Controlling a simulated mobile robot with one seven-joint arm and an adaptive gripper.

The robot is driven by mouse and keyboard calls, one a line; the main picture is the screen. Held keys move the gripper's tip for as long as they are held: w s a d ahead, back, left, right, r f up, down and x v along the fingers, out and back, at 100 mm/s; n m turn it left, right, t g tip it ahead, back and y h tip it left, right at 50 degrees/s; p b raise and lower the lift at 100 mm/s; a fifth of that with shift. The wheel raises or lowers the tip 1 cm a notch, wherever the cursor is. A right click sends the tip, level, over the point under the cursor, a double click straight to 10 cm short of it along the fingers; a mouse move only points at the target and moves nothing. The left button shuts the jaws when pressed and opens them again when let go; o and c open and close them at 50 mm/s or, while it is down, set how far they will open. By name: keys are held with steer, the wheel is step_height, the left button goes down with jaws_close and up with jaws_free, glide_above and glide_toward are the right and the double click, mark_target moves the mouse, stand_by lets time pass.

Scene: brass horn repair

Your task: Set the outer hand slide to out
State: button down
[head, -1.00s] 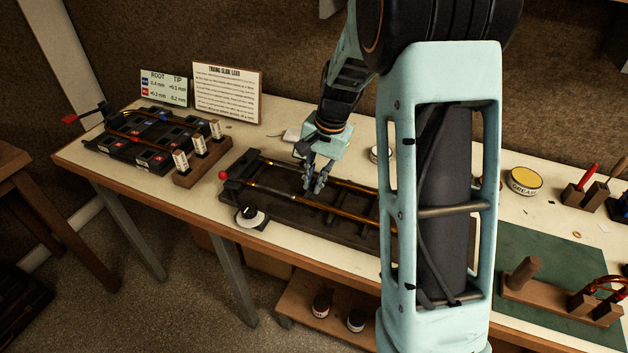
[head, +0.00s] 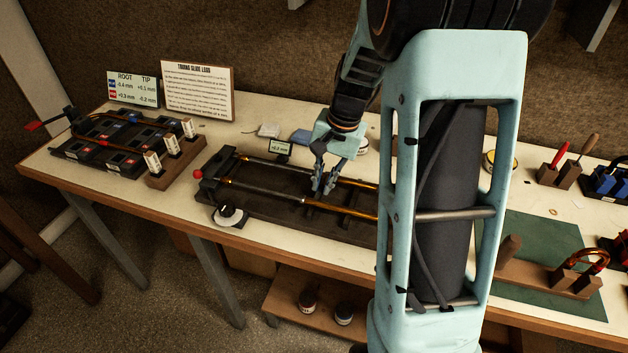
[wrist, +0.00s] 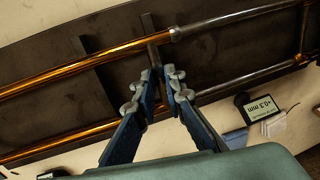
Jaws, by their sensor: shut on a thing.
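The trombone slide lies in a dark long fixture (head: 255,205) on the bench. Its brass outer hand slide (head: 345,212) reaches right until my arm hides it; bare silver inner tube (head: 252,190) shows at its left. In the wrist view the brass outer tube (wrist: 85,61) meets the silver tube (wrist: 235,19) beside a cross brace (wrist: 153,50). My gripper (head: 326,185) is over the slide, pointing down. In the wrist view its fingers (wrist: 161,78) are close together at the brace, shut on the outer hand slide; the exact contact is partly hidden.
A small readout (head: 280,149) stands behind the fixture. A red knob (head: 198,173) and a round dial (head: 229,213) are at its left end. A rack of slide parts (head: 105,140) and text signs (head: 198,90) stand farther left. A green mat (head: 545,255) lies right.

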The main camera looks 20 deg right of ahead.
steer(key=shift+s+d, duration=0.1)
steer(key=shift+d, duration=0.15)
steer(key=c, duration=2)
jaws_free()
steer(key=shift+s+d, duration=0.1)
steer(key=shift+r, duration=0.2)
steer(key=r, duration=0.3)
steer(key=s+d+r, duration=0.1)
steer(key=r, duration=0.7)
steer(key=shift+s+d+r, duration=0.15)
steer(key=shift+d+r, duration=0.1)
steer(key=shift+d, duration=0.1)
